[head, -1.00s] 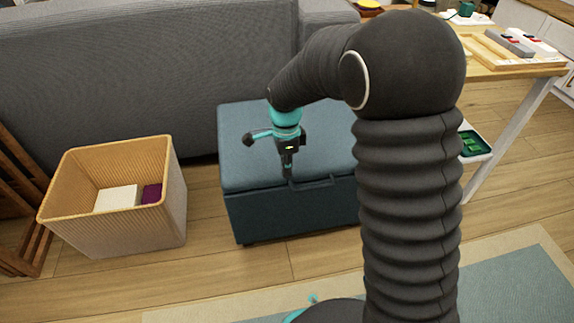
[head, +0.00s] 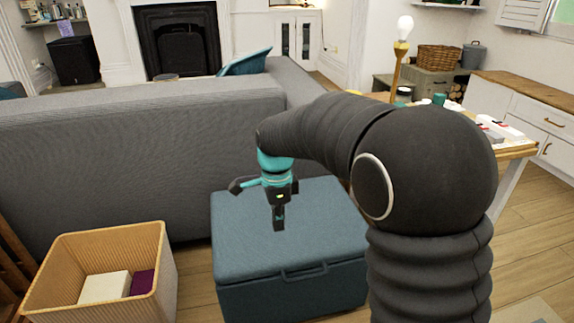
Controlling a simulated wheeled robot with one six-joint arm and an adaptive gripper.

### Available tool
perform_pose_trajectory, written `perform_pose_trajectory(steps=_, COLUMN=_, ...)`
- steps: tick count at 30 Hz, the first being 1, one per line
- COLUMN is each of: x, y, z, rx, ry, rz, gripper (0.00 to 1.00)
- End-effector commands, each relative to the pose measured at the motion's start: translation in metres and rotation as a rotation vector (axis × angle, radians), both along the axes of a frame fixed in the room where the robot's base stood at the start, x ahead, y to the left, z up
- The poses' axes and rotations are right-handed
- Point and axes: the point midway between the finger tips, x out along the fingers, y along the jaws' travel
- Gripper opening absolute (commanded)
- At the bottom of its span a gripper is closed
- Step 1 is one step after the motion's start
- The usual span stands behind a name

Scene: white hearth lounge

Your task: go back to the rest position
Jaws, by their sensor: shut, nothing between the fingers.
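My gripper (head: 279,222) hangs at the end of my dark arm, pointing down. It is shut and empty. In the head view it appears over the blue ottoman (head: 245,255), which has a closed lid and a front handle. My gripper's exact height above the lid is hard to tell.
A tan basket (head: 150,285) with a white item (head: 104,288) and a purple item (head: 143,283) stands at the left. A grey sofa (head: 120,150) runs behind the ottoman. A wooden table (head: 515,151) holding several things stands at the right. Wooden floor (head: 520,245) shows at the lower right.

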Motion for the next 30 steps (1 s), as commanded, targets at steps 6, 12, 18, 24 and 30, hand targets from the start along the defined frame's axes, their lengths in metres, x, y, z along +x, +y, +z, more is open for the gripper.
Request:
perform_pose_trajectory(steps=6, x=0.002, y=0.001, z=0.0, rx=0.014, ry=-0.009, rz=0.168, gripper=0.0)
perform_pose_trajectory(steps=12, x=-0.012, y=-0.005, z=-0.021, rx=0.035, ry=0.01, rz=0.557, gripper=0.0)
perform_pose_trajectory(steps=18, x=-0.048, y=-0.034, z=-0.008, rx=0.055, ry=-0.027, rz=0.943, gripper=0.0)
perform_pose_trajectory(steps=24, x=-0.09, y=-0.077, z=0.021, rx=0.041, ry=-0.109, rz=1.228, gripper=0.0)
perform_pose_trajectory(steps=30, x=-0.13, y=-0.115, z=0.045, rx=-0.009, ry=-0.193, rz=1.389, gripper=0.0)
